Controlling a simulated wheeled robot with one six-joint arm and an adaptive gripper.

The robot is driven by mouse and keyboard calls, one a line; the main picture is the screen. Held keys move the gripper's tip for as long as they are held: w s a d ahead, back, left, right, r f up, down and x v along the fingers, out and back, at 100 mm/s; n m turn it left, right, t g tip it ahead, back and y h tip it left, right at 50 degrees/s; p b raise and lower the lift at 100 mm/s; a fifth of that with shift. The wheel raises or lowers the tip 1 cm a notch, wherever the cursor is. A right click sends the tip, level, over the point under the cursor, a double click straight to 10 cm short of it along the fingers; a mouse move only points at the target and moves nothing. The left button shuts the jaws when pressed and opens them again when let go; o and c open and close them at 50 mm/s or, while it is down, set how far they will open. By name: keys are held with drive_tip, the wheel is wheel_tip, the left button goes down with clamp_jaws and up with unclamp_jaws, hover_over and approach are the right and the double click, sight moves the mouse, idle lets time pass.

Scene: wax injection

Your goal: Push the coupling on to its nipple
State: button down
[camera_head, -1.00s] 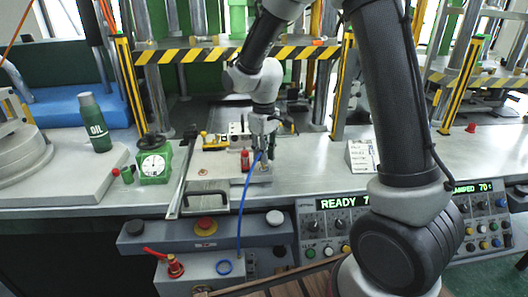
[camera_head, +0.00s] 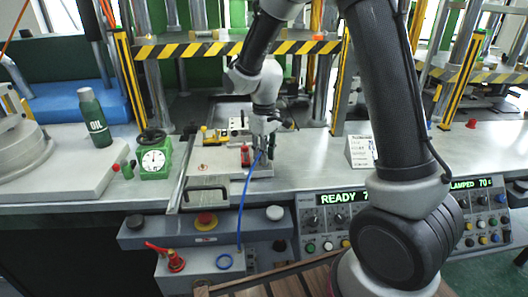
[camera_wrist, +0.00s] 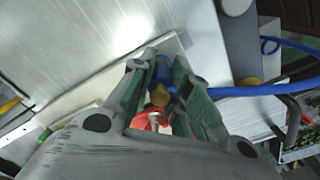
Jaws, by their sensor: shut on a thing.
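My gripper (camera_wrist: 160,72) is shut on the coupling (camera_wrist: 162,76), a blue piece with a brass-coloured end on the blue hose (camera_wrist: 250,90). In the wrist view the brass end points toward a small silver fitting (camera_wrist: 155,118), which looks like the nipple, in front of a red part (camera_wrist: 150,127). I cannot tell whether coupling and nipple touch. In the head view my gripper (camera_head: 264,146) is low over the plate (camera_head: 225,165) on the bench, right of a small red part (camera_head: 245,156). The hose (camera_head: 242,205) hangs over the bench's front edge. The nipple is hidden there.
A white card (camera_head: 361,152) stands to the right. The bench farther right is mostly clear.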

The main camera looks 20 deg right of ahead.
drive_tip(key=c, duration=1.3)
unclamp_jaws()
drive_tip(key=shift+f, duration=0.1)
wheel_tip(320, 180, up, 12)
drive_tip(key=shift+f, duration=0.2)
drive_tip(key=shift+r, duration=0.2)
drive_tip(key=s+d+r+m+t, duration=0.1)
drive_tip(key=s+d+r+m, duration=0.1)
drive_tip(key=s+d, duration=0.3)
drive_tip(key=s+d+r+m+t, duration=0.2)
drive_tip(key=s+d, duration=0.3)
drive_tip(key=s, duration=0.6)
drive_tip(key=s+d+r+m+t, duration=0.1)
drive_tip(key=s+d+r+m, duration=0.1)
drive_tip(key=s+d, duration=0.3)
drive_tip(key=shift+s+r+m, duration=0.15)
drive_tip(key=shift+s+r, duration=0.1)
drive_tip(key=shift+s, duration=0.4)
drive_tip(key=shift+s+r+m, duration=0.1)
drive_tip(key=shift+s+r, duration=0.1)
drive_tip(key=shift+s, duration=0.5)
drive_tip(key=shift+s+r+m, duration=0.15)
drive_tip(key=shift+s+r, duration=0.1)
drive_tip(key=shift+s, duration=0.4)
